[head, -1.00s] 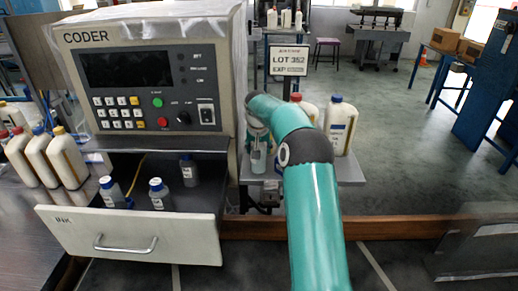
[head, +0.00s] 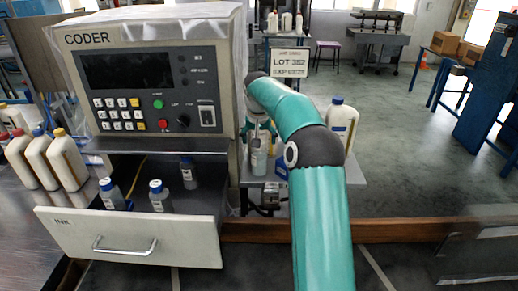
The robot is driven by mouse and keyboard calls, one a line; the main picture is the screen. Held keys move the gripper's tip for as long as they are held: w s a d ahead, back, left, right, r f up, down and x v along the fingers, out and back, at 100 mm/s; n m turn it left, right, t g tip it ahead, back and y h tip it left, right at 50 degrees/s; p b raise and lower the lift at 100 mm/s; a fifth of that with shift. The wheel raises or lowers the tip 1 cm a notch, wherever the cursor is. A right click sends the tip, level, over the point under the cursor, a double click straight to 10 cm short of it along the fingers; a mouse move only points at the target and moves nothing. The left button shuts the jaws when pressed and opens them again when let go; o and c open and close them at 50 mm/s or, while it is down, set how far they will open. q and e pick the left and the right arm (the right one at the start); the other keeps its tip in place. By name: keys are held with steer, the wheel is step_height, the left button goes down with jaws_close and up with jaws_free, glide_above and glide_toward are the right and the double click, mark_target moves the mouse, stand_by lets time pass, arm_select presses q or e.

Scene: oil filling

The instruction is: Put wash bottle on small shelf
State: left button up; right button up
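A small bottle with grey-blue contents (head: 259,161), which looks like the wash bottle, is upright at the left end of the small grey shelf (head: 355,176) beside the coder. My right arm reaches over from the lower right. Its gripper (head: 260,133) points down at the top of this bottle. The fingers are small and partly hidden by the arm, so I cannot tell whether they grip it or stand open around it. My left gripper is not in view.
A white blue-capped bottle (head: 341,121) stands on the shelf, right of my arm. The coder (head: 150,85) has an open ink drawer (head: 130,237) with several small blue-capped bottles. Several white bottles (head: 40,160) stand at left. A LOT sign (head: 289,62) stands behind the arm.

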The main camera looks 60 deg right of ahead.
steer(key=shift+v, duration=2.6)
